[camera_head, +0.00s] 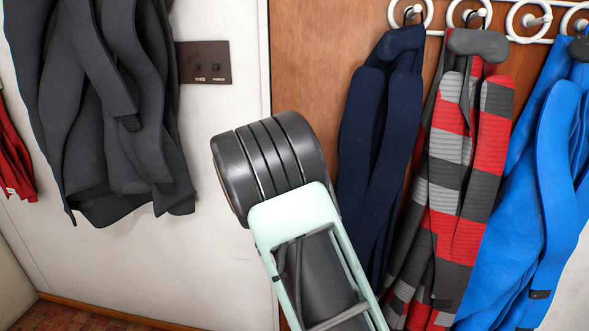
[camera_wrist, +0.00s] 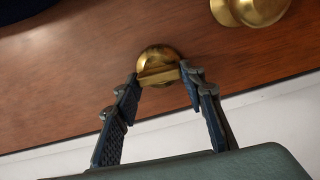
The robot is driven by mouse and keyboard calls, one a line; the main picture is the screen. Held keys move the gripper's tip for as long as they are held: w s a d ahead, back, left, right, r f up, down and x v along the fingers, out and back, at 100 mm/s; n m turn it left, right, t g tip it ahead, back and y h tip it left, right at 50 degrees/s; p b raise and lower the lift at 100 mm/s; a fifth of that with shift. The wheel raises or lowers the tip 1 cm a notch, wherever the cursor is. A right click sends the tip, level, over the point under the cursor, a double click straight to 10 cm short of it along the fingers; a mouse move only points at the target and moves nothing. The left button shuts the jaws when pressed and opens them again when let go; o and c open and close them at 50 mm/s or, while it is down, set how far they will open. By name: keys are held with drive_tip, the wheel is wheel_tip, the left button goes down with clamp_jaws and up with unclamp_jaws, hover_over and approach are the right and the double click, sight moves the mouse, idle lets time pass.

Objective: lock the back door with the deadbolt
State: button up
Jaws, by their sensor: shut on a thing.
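The back door (camera_head: 310,50) is brown wood; it also fills most of the wrist view (camera_wrist: 60,85). In the wrist view the brass deadbolt (camera_wrist: 157,53) has a round base and a flat thumb-turn (camera_wrist: 158,76). The two fingers of my gripper (camera_wrist: 160,77) are at either end of the thumb-turn, shut on it. The thumb-turn lies nearly crosswise in that view. In the head view my arm hides the deadbolt and my gripper. A brass doorknob (camera_wrist: 250,8) sits above and right of the deadbolt in the wrist view.
A navy garment (camera_head: 375,130), a red and grey striped one (camera_head: 455,170) and a blue one (camera_head: 545,160) hang from white hooks (camera_head: 470,12) on the door. A dark grey coat (camera_head: 110,110) and a brown switch plate (camera_head: 203,62) are on the white wall at left.

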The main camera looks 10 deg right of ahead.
drive_tip(key=shift+n, duration=0.5)
drive_tip(key=o, duration=1.2)
drive_tip(key=shift+c, duration=0.2)
drive_tip(key=v, duration=1.2)
